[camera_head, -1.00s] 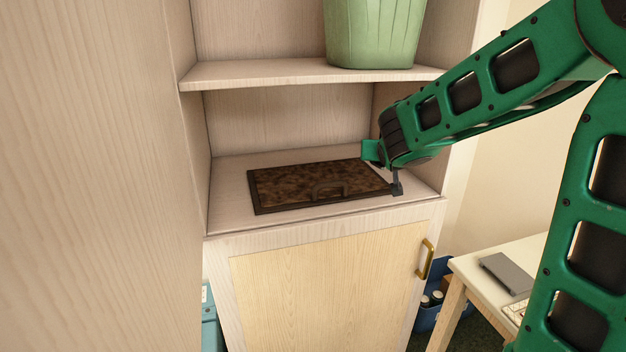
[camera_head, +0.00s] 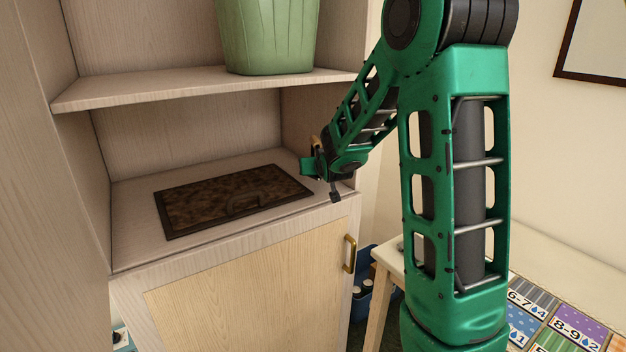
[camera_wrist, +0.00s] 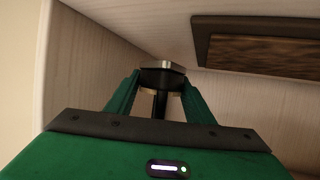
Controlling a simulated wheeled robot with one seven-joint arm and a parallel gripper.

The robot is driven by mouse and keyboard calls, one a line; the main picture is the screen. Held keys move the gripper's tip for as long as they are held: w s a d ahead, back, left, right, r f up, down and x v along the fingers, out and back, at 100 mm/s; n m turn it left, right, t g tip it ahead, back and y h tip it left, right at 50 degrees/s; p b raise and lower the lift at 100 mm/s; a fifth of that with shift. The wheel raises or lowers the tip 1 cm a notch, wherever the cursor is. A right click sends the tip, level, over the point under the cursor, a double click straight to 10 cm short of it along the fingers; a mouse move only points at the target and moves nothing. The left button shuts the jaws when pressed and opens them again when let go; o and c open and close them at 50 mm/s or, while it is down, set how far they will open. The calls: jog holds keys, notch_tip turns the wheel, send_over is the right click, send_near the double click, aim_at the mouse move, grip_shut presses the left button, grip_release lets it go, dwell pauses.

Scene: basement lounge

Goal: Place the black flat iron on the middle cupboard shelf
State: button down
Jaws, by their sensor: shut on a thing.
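My gripper (camera_head: 318,168) is at the right front of the cupboard compartment, by the right wall. In the wrist view my gripper (camera_wrist: 160,92) has its green fingers on either side of a dark thing with a pale end, most likely the black flat iron (camera_wrist: 162,78). A small dark part of it (camera_head: 335,190) shows below the gripper in the head view; the rest is hidden. The cupboard shelf (camera_head: 135,225) lies below the gripper. I cannot tell whether the iron touches it.
A brown, dark-framed tray (camera_head: 215,200) with a handle lies flat on this shelf, left of my gripper. A green bin (camera_head: 268,40) stands on the upper shelf (camera_head: 130,90). A closed door (camera_head: 250,270) is below. A pale table (camera_head: 480,245) stands at right.

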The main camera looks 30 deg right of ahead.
aim_at(316, 184)
jog(key=shift+w+d+f, duration=0.1)
jog(key=shift+d+f, duration=0.15)
jog(key=shift+d, duration=0.1)
jog(key=shift+f, duration=1.85)
jog(key=c, duration=1.1)
grip_release()
jog(key=shift+f, duration=0.1)
